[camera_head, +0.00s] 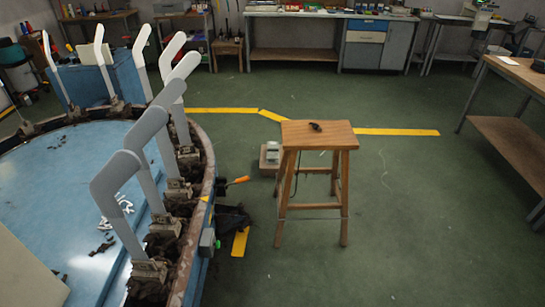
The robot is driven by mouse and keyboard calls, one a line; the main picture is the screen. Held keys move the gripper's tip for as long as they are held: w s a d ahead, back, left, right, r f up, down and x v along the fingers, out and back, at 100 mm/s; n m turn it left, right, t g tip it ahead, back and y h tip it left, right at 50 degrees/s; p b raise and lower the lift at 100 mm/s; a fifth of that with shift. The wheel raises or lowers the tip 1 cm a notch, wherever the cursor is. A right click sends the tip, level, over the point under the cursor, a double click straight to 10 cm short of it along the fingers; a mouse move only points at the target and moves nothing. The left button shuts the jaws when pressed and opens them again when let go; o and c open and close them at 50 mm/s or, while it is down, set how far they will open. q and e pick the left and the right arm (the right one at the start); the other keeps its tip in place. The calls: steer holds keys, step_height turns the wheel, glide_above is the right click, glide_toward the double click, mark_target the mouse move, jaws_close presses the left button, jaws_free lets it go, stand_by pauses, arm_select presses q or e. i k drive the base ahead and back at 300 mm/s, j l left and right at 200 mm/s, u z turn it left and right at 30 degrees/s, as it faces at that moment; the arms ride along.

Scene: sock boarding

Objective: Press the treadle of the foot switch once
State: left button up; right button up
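A small grey-white box on a brownish base (271,155) shows on the floor just left of and behind the wooden stool, partly hidden by it. It may be the foot switch; I cannot make out a treadle on it. A thin dark cable shows between the stool's legs. Neither of my grippers is in view.
The wooden stool (319,135) has a small dark thing (315,127) on its seat. A round blue machine (75,190) with several upright grey forms fills the left. A black heap (232,219) lies on the floor beside it. Green floor is clear right of the stool.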

mark_target(271, 154)
steer(key=i+l+z, duration=0.4)
steer(key=l, duration=0.15)
steer(key=i+l+z, duration=0.95)
steer(key=i, duration=0.6)
steer(key=i+l+z, duration=0.15)
steer(key=i, duration=0.65)
steer(key=i+j+u, duration=0.15)
steer(key=i+u, duration=0.85)
steer(key=i+l+u, duration=0.15)
steer(key=i+u, duration=0.35)
steer(key=i+l+u, duration=0.3)
steer(key=u, duration=0.2)
steer(key=i+l+u, duration=0.1)
steer(key=i+u, duration=0.15)
steer(key=u, duration=0.15)
steer(key=i+l+u, duration=0.2)
steer(key=u, duration=0.25)
steer(key=i+l+u, duration=0.25)
steer(key=u, duration=0.15)
steer(key=i+l+u, duration=0.15)
steer(key=l+u, duration=0.3)
steer(key=i+l+u, duration=0.1)
steer(key=l+u, duration=0.15)
steer(key=u, duration=0.15)
steer(key=l+u, duration=0.45)
steer(key=i+l+u, duration=0.1)
steer(key=l+u, duration=0.4)
steer(key=l, duration=0.15)
steer(key=l+u, duration=0.45)
steer(key=l, duration=0.2)
